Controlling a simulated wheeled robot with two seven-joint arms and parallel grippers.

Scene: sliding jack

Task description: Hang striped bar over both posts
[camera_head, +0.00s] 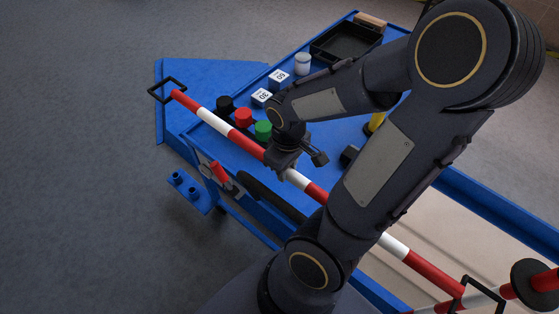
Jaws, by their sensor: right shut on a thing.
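The red-and-white striped bar (315,191) runs diagonally from upper left to lower right, across the blue cart. It has a black wire loop (167,90) at its far left end and another loop (478,292) near its lower right end. My right gripper (287,166) is shut on the bar near its middle; my right arm covers part of the bar. A red-and-white post (547,279) with a black disc (535,284) shows at the lower right, close to the loop there; whether they touch is unclear. No second post shows clearly. My left gripper is out of view.
The blue cart top (333,144) holds black, red and green cylinders (243,117), white numbered blocks (262,97), a white jar (302,63) and a black tray (346,41). A red part (220,171) shows at the cart's side. Floor at left is clear.

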